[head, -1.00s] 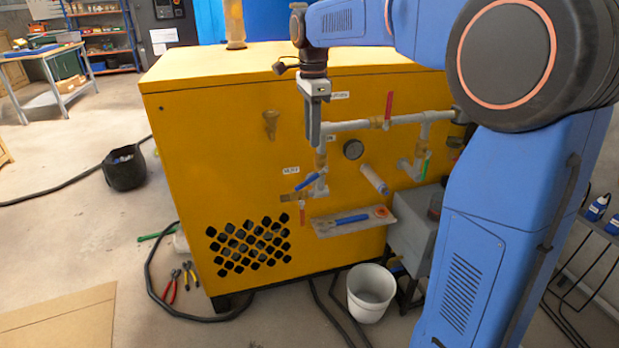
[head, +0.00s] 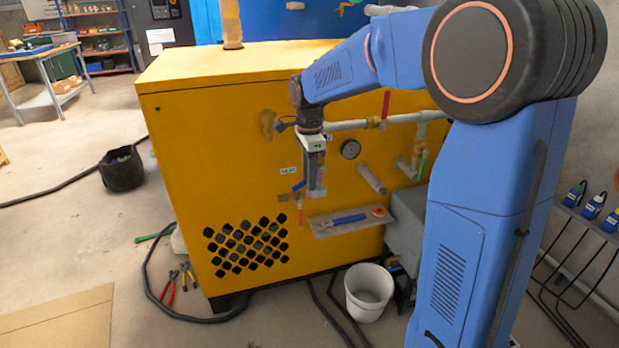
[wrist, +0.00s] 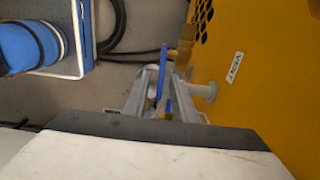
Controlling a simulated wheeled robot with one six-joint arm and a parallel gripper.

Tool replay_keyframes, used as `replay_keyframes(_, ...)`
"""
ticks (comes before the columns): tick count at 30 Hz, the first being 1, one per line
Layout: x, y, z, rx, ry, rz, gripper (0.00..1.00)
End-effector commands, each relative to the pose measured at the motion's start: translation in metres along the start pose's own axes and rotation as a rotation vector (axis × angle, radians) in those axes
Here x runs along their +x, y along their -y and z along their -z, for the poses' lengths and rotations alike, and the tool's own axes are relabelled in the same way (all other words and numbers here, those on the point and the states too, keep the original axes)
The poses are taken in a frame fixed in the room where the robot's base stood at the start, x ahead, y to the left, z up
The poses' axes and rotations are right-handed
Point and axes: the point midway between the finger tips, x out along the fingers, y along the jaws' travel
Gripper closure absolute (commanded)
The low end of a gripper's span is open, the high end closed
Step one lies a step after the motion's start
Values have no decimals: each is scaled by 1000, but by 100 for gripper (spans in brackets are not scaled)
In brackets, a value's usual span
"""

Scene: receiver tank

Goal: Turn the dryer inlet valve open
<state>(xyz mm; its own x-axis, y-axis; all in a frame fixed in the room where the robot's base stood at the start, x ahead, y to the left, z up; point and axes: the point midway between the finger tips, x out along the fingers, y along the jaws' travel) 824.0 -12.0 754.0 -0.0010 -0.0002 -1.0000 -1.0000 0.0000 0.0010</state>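A valve with a blue lever (head: 299,186) is on the front of the yellow cabinet (head: 220,150), below a small white label. My gripper (head: 315,190) points down in front of this valve and covers much of it. In the wrist view my gripper (wrist: 164,92) has its fingers apart, with the blue lever (wrist: 162,72) showing between them; I cannot tell whether they touch it. A red-handled valve (head: 386,104) is on the upper pipe, and a green-handled valve (head: 422,163) is at the right. I cannot tell from labels which is the dryer inlet valve.
A round gauge (head: 350,149), a pipe stub (head: 371,179) and a small shelf (head: 330,227) with a blue tool are close by on the cabinet front. A white bucket (head: 368,295) stands on the floor below. A label (wrist: 235,67) appears to read VENT.

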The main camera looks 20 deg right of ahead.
Motion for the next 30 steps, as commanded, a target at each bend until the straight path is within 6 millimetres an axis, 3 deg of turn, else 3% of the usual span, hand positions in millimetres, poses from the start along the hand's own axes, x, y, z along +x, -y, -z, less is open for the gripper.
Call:
replay_keyframes(8,1,0,0,0,0,1,75)
replay_keyframes(11,1,0,0,0,0,1,99)
replay_keyframes(12,1,0,0,0,0,1,100)
replay_keyframes(30,0,0,0,0,0,1,100)
